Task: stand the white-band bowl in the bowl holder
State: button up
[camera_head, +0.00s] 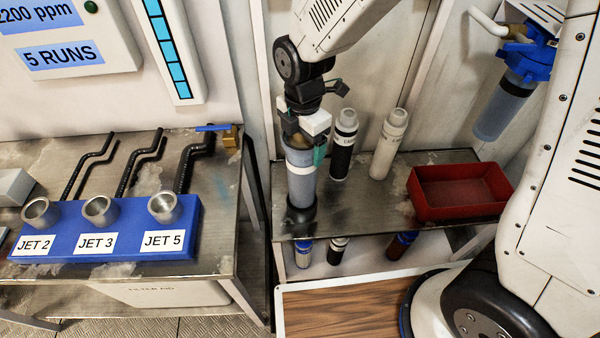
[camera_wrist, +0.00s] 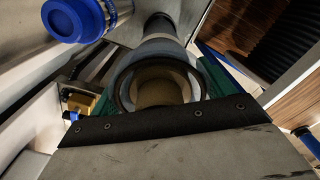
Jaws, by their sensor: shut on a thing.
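The white-band bowl (camera_head: 301,187) is a clear grey-blue cylinder with a white band near its top, upright at the left front of the metal shelf. My gripper (camera_head: 304,151) comes down from above and is shut on its upper end. One green finger shows on its right side. In the wrist view I look into the bowl's round open mouth (camera_wrist: 123,88), with green fingers of my gripper (camera_wrist: 160,88) on both sides. A black round cup, seemingly the bowl holder (camera_head: 301,218), is at the bowl's lower end. I cannot tell if the bowl is fully seated in it.
A black cartridge (camera_head: 344,150) and a white cartridge (camera_head: 389,150) stand close behind on the right. A red bin (camera_head: 462,211) sits at the shelf's right. A blue-capped housing (camera_head: 505,100) hangs on the wall. The left bench has a blue jet block (camera_head: 120,246).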

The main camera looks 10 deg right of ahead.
jog(key=shift+f, duration=3.1)
jog(key=o, duration=1.5)
jog(key=shift+o, duration=0.2)
notch_tip(320, 180, up, 12)
jog(key=shift+d+r, duration=0.1)
jog(key=shift+r, duration=0.1)
jog(key=s+d+r+m, duration=0.6)
jog(key=s+d+m, duration=0.3)
jog(key=m, duration=0.3)
jog(key=s+d+r+m+t, duration=0.1)
jog(key=s+d+r+m, duration=0.6)
jog(key=s+d+m, duration=0.3)
jog(key=d+m, duration=0.1)
jog(key=m, duration=0.1)
jog(key=shift+s+d+m, duration=0.3)
jog(key=shift+m, duration=0.1)
